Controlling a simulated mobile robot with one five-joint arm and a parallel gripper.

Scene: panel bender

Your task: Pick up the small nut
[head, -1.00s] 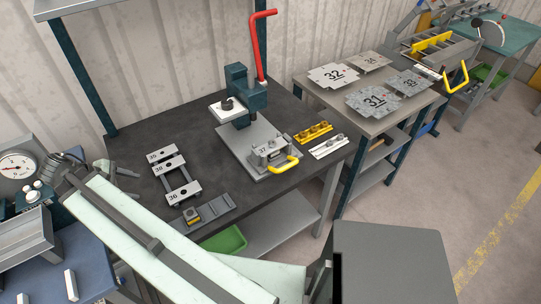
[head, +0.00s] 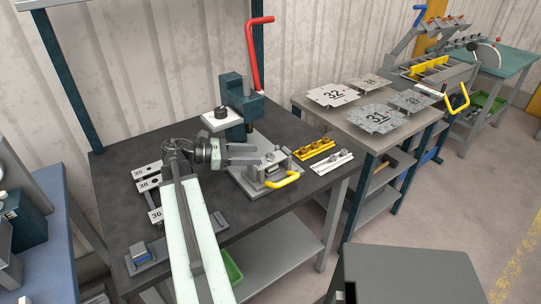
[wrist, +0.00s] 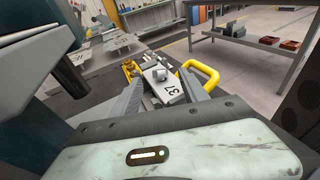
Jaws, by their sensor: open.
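A small grey nut-like piece (wrist: 159,74) shows on top of the grey block marked 37 (wrist: 168,88) in the wrist view. I cannot tell for sure that it is the small nut. In the head view the block (head: 268,172), with its yellow handle (head: 281,181), sits on the grey base plate of the press. My gripper (head: 262,152) is open and points at the block from the left. In the wrist view its fingers (wrist: 163,84) stand apart, one on each side of the nut-like piece. Contact cannot be made out.
The press (head: 236,105) with its red lever (head: 254,60) stands close behind my gripper. A yellow strip (head: 314,148) and a white strip (head: 332,162) lie right of the block. A second table (head: 345,122) holds numbered plates. Plates marked 35, 38 and 36 lie left.

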